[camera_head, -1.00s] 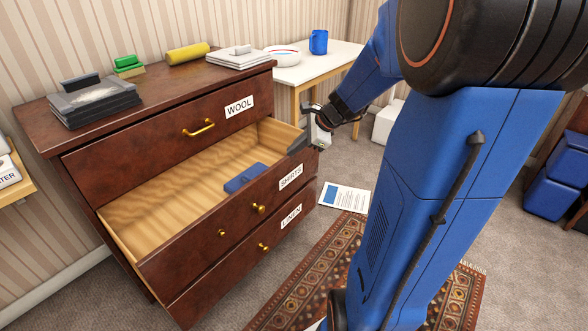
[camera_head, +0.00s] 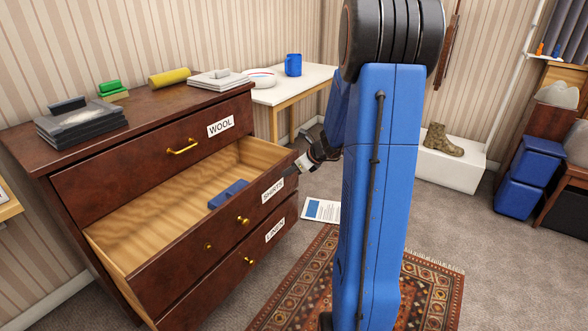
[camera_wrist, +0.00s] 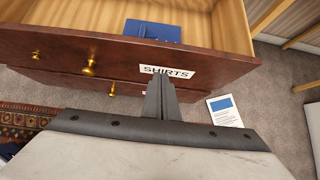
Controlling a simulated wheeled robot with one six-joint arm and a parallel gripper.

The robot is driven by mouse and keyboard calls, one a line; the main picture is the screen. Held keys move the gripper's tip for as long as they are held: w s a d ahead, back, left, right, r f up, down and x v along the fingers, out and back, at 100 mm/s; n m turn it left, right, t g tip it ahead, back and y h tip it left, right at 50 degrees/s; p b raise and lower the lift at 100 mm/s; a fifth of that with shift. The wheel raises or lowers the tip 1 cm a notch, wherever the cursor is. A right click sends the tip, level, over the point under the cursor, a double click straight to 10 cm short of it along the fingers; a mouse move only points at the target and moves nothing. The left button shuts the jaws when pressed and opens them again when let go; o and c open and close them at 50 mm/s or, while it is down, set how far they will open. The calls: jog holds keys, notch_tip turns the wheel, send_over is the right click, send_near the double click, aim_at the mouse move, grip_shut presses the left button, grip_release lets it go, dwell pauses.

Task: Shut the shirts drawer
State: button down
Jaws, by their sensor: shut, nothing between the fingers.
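The shirts drawer (camera_head: 165,258) is the middle drawer of a dark wooden chest and stands pulled out. Its label reads SHIRTS, and it has brass knobs. A folded blue item (camera_head: 228,193) lies inside it. My gripper (camera_head: 293,170) is at the right end of the drawer front, near the label. In the wrist view the shut, empty fingers (camera_wrist: 161,97) point at the drawer front (camera_wrist: 120,62), just below the SHIRTS label. I cannot tell whether they touch it. The folded blue item (camera_wrist: 153,31) also shows there.
Dark folded stacks (camera_head: 80,128) and other items lie on the chest top. A white table (camera_head: 300,83) stands behind. A patterned rug (camera_head: 300,285) and a paper sheet (camera_head: 321,210) lie on the floor.

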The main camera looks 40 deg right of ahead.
jog(key=shift+w+a+f, duration=0.4)
jog(key=shift+w+f, duration=0.05)
jog(key=shift+w, duration=0.6)
jog(key=shift+w+a+f, duration=0.4)
jog(key=shift+w+f, duration=0.05)
jog(key=shift+w, duration=0.6)
jog(key=shift+w+a+f, duration=0.4)
jog(key=shift+w+f, duration=0.05)
jog(key=shift+w, duration=0.6)
jog(key=shift+w, duration=0.1)
